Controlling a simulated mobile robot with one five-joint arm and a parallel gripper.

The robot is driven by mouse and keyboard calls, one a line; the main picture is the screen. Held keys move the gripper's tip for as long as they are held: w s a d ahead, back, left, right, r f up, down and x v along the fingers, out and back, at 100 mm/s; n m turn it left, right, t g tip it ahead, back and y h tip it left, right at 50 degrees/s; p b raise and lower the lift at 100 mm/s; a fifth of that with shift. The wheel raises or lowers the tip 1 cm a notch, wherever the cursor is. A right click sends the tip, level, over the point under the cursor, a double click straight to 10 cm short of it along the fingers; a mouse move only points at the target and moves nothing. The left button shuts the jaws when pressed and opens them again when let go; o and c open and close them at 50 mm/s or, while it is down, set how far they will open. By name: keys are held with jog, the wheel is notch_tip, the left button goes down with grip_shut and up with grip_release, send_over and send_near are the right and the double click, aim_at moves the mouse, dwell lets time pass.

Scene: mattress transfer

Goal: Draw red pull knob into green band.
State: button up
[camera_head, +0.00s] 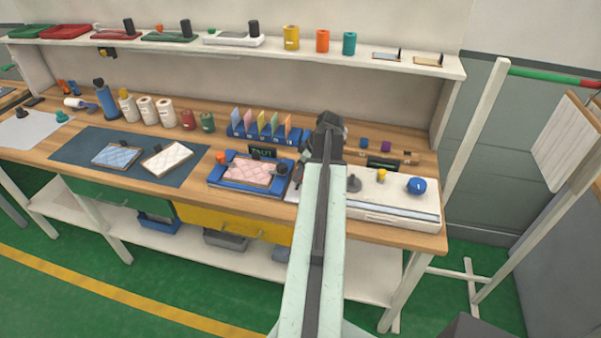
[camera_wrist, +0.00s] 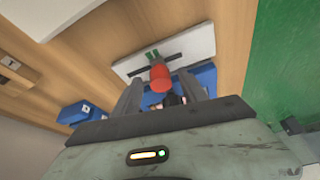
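A red knob (camera_wrist: 160,78) shows in the wrist view, ahead of my gripper and between the lines of its two fingers. It stands in front of a dark bar on a white plate (camera_wrist: 172,42). Small green marks (camera_wrist: 151,54) sit on the bar just beyond the knob; I cannot tell whether they are the green band. My gripper (camera_wrist: 160,92) has its fingers apart, with clear space on both sides of the knob. I see no contact. In the head view my arm covers this spot, and I cannot make out the red knob there.
A blue tray with a pink quilted pad (camera_head: 247,170) lies left of my arm. A white unit (camera_head: 395,211) with a blue knob (camera_head: 416,185) and a yellow knob (camera_head: 381,174) is on the right. Colored cards (camera_head: 262,122) stand in a blue rack behind. A shelf overhangs the bench.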

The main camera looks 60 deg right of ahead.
jog(key=shift+r, duration=0.2)
jog(key=p+v, duration=0.7)
jog(key=shift+s+r, duration=0.15)
jog(key=shift+s, duration=0.1)
